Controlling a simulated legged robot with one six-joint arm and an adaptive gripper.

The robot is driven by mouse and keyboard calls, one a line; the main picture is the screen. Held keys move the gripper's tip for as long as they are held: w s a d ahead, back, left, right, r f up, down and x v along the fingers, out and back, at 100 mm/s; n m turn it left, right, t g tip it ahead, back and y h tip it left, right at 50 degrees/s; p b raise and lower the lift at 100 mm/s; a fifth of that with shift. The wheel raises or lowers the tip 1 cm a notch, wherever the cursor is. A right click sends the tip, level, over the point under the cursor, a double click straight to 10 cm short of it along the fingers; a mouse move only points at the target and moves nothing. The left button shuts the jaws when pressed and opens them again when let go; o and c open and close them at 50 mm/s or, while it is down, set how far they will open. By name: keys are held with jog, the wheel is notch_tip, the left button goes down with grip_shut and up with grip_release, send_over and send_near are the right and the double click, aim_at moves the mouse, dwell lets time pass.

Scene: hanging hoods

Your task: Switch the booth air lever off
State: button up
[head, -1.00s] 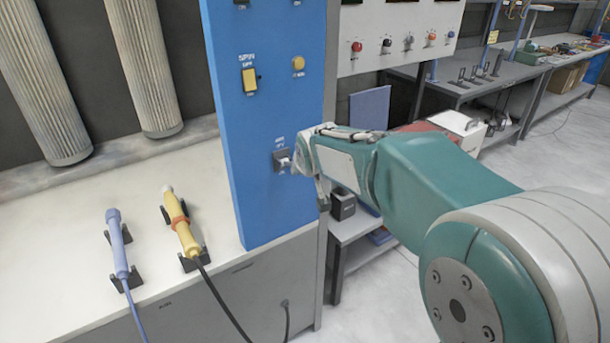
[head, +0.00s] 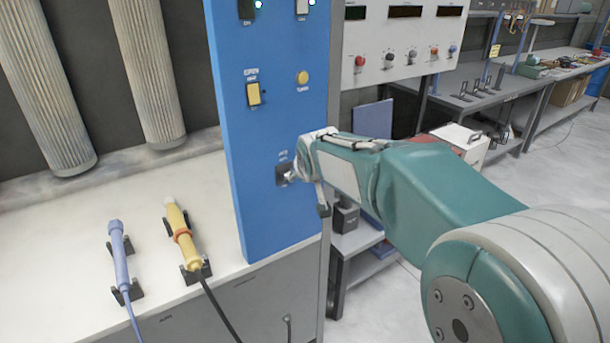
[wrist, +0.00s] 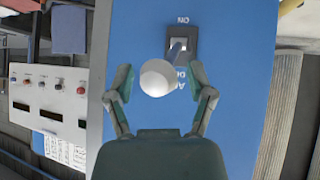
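The lever is on the blue panel (head: 262,130), low near its right edge. In the head view its dark base plate (head: 282,175) shows, partly covered by my gripper (head: 301,166). In the wrist view the lever's white round knob (wrist: 159,78) stands out from a dark plate (wrist: 190,42). A label "ON", seen upside down, is beside one end of the plate; lettering at the other end is partly hidden by the knob. My gripper (wrist: 161,82) is open, one finger on each side of the knob, with visible gaps. I cannot tell any contact.
A yellow switch (head: 253,94) and a yellow button (head: 302,78) sit higher on the panel. A blue tool (head: 119,250) and a yellow tool (head: 181,234) lie in holders on the white bench (head: 60,260). A grey knob panel (head: 405,40) stands to the right.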

jog(key=shift+f, duration=0.1)
jog(key=v, duration=1.1)
jog(key=shift+s+r, duration=0.25)
jog(key=shift+r, duration=0.05)
jog(key=s+d+f+m+g, duration=0.1)
jog(key=s+d+f, duration=0.2)
jog(key=s+d, duration=0.2)
jog(key=s+d+f+m+g+h, duration=0.1)
jog(key=s+d+f, duration=0.3)
jog(key=s, duration=0.8)
jog(key=s+d+f+m+g+h, duration=0.1)
jog(key=s+d+f+m, duration=0.1)
jog(key=s+d, duration=0.4)
jog(key=s+f, duration=0.1)
jog(key=s, duration=0.1)
jog(key=shift+s+f+m+g, duration=0.3)
jog(key=shift+f+m, duration=0.1)
